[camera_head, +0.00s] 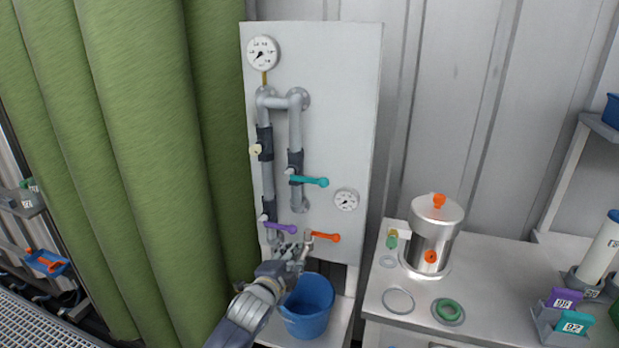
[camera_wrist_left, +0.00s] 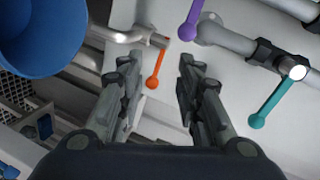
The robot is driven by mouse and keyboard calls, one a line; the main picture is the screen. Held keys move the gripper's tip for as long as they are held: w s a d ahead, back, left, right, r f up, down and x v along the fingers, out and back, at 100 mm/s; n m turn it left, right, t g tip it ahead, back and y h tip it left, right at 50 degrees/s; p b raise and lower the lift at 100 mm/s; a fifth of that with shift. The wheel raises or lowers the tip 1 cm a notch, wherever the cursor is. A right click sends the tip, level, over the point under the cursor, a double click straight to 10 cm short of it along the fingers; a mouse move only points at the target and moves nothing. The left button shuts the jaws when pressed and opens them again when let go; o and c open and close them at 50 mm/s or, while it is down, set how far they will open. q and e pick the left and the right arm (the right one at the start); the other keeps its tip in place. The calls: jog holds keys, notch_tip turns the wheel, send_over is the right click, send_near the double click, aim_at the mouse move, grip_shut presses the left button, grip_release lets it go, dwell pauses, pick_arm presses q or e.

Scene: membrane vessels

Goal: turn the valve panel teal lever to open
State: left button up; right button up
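The teal lever (camera_head: 309,181) is on the valve panel (camera_head: 335,110), on the right-hand vertical pipe. It points right, across the pipe, and tilts slightly down. It also shows at the right of the left wrist view (camera_wrist_left: 272,102). My left gripper (camera_head: 297,250) is low in front of the panel, below the teal lever and close to the purple lever (camera_head: 279,227) and the orange lever (camera_head: 324,237). The teal lever is outside the fingers. My right gripper is not seen.
A blue bucket (camera_head: 308,307) stands below the panel, right beside my left gripper. A green curtain (camera_head: 130,150) hangs to the left. A bench (camera_head: 480,270) on the right carries a steel vessel (camera_head: 433,235), rings and labelled blocks. The space before the upper panel is clear.

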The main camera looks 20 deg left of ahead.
aim_at(309, 181)
pick_arm(q)
notch_tip(309, 181, up, 17)
jog(key=d+m+t, duration=0.1)
jog(key=m+t, duration=0.2)
jog(key=w+p, duration=0.1)
jog(key=w, duration=0.7)
jog(key=shift+w+d+r+p, duration=0.1)
jog(key=shift+w+d+p, duration=0.05)
jog(key=shift+w+p, duration=0.2)
jog(key=shift+w, duration=1.05)
grip_shut()
